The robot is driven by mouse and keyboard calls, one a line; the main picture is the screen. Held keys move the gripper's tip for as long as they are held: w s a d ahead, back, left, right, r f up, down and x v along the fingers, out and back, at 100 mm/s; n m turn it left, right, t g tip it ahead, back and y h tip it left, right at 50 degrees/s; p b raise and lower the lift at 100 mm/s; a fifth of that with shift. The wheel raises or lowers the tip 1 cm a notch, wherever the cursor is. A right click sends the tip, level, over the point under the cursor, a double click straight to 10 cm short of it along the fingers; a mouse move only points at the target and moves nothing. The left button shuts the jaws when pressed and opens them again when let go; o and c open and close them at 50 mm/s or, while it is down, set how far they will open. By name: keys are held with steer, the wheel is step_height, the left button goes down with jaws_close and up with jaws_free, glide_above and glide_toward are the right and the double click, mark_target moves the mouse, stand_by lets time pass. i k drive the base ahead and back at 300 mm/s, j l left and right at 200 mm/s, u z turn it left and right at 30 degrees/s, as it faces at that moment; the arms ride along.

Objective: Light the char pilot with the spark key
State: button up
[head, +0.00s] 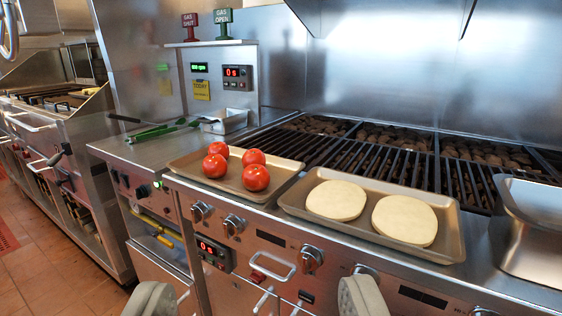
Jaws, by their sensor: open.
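My gripper (256,298) is open and empty. Its two grey fingertips show at the bottom edge, wide apart, in front of the char grill's front panel. The char grill (385,165) has black grates over dark briquettes. I see no flame among them. Its front carries several round knobs (233,225), a metal pull handle (272,267) and a small red part (257,277) beside that handle. I cannot tell whether this red part is the spark key. I cannot make out the pilot either.
A tray (285,177) of tomatoes and a tray (452,246) with two pale dough rounds lie along the front ledge. A steel bin (530,235) stands at right. Green-handled tongs (160,130) lie on the left counter.

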mark_target(308, 299)
steer(key=z, duration=0.85)
steer(key=l+u, duration=0.1)
steer(key=l, duration=0.15)
steer(key=i+l+u, duration=0.15)
steer(key=k+l, duration=0.05)
steer(key=l, duration=0.05)
